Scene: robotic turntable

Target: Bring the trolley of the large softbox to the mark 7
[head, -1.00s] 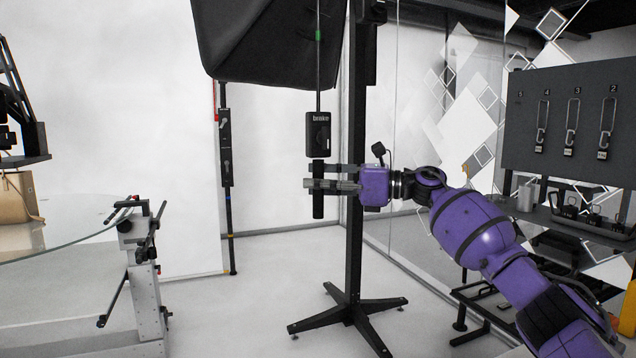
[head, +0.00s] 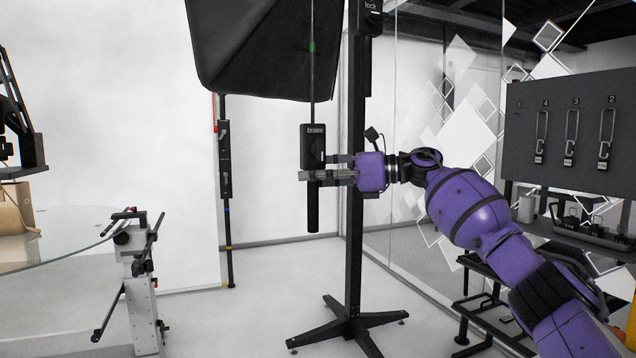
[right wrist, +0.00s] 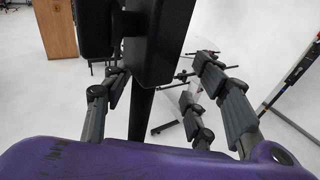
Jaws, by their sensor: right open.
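The large black softbox (head: 262,45) hangs at the top of the head view; its upper part is cut off. A thin rod with a green band hangs in front of it, ending in a black labelled box (head: 313,146) and a dark grip bar (head: 313,210). My right gripper (head: 325,175) is open at the top of this bar, just under the box. In the right wrist view a dark block (right wrist: 160,40) lies between the spread fingers; contact cannot be told. The trolley and mark 7 cannot be made out. My left gripper is not in view.
A black stand (head: 354,220) with a cross-shaped foot stands just behind the gripper. A glass turntable (head: 60,238) with a metal support is at left. A grey panel (head: 560,95) with numbered hooks hangs at right.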

